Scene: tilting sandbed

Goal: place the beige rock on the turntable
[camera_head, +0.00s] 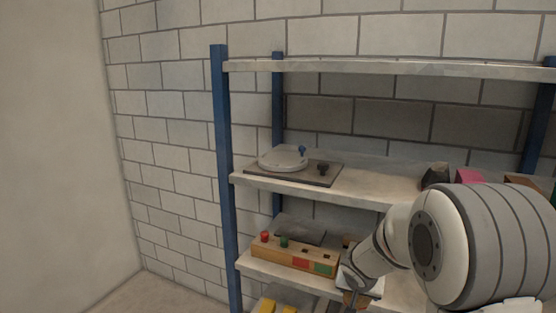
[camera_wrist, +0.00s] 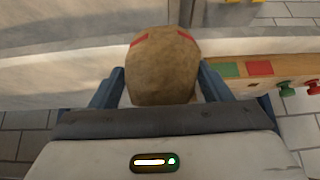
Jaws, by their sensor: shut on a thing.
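The beige rock (camera_wrist: 162,72) is a rounded brownish lump with red marks near its top, in the wrist view. My gripper (camera_wrist: 163,82) is shut on it, with one blue-grey finger on each side. In the head view my gripper (camera_head: 353,292) is low, in front of the lower shelf, right of the wooden peg block; the rock is hard to make out there. The turntable (camera_head: 283,158) is a pale round disc with a blue knob, on a dark base plate on the middle shelf, above and left of my gripper. Its top looks empty.
A wooden block (camera_head: 295,258) with coloured pegs and patches sits on the lower shelf. A dark knob (camera_head: 323,169) stands on the turntable's base plate. A black rock (camera_head: 436,176) and a pink block (camera_head: 469,176) lie on the middle shelf's right. A blue post (camera_head: 222,180) bounds the left.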

